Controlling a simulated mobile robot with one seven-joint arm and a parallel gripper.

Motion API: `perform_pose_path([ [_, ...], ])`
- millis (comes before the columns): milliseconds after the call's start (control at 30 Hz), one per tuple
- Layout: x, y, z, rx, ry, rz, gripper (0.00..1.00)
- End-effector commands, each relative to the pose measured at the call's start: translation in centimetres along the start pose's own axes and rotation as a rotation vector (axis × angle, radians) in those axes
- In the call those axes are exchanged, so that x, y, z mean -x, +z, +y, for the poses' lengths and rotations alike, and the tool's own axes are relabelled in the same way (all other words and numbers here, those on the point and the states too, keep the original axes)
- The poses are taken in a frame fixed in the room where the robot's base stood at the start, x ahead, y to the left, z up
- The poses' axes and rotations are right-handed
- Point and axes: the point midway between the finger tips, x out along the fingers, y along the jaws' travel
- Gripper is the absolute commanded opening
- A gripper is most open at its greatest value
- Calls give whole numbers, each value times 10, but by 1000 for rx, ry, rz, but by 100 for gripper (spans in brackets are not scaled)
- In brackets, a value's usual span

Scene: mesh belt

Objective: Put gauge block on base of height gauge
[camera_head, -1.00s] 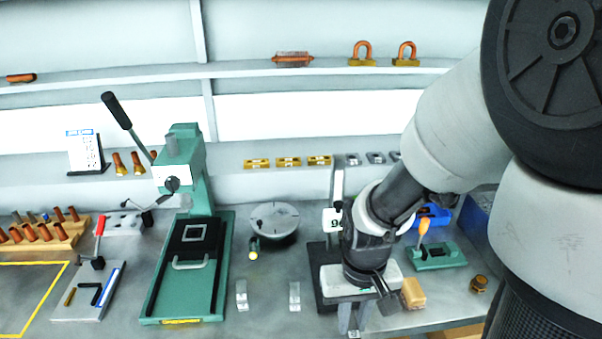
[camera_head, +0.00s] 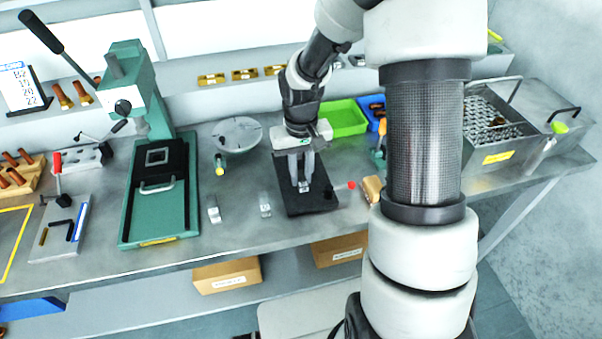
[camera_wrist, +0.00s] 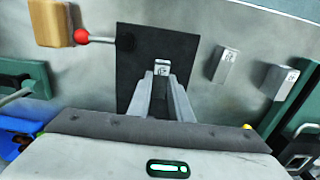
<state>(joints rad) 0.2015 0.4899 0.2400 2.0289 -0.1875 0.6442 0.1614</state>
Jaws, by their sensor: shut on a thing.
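My gripper (camera_head: 303,178) points down over the black base of the height gauge (camera_head: 322,202). It is shut on a small silver gauge block (camera_head: 304,187), which shows at the fingertips. In the wrist view the block (camera_wrist: 161,67) sits between the tips of my gripper (camera_wrist: 161,77), with the dark base (camera_wrist: 178,45) behind it. I cannot tell whether the block touches the base. A rod with a red knob (camera_wrist: 81,36) sticks out from the base. The rest of the height gauge is hidden behind my arm.
Two other silver blocks stand on the bench, one nearer the base (camera_head: 265,205) and one farther left (camera_head: 213,210). A tan block (camera_head: 372,188) is close right of the red knob. A green press (camera_head: 160,190) stands left. A green bin (camera_head: 344,118) is behind.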

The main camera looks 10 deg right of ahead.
Motion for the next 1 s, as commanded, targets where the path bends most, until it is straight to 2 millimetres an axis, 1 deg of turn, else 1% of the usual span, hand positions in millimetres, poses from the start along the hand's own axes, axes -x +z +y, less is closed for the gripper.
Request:
perform_pose_path([
  [33, -3, 0, 0, 0, 0, -1, 0],
  [233, -3, 0, 0, 0, 0, 2, 0],
  [367, -7, 0, 0, 0, 0, 2, 0],
  [400, -8, 0, 0, 0, 0, 1, 20],
  [467, -6, 0, 0, 0, 0, 1, 30],
  [500, -6, 0, 0, 0, 0, 1, 37],
  [800, -5, 0, 0, 0, 0, 2, 37],
  [933, 5, -1, 0, 0, 1, 5, 37],
  [1000, 16, -2, 0, 0, 0, 6, 37],
])
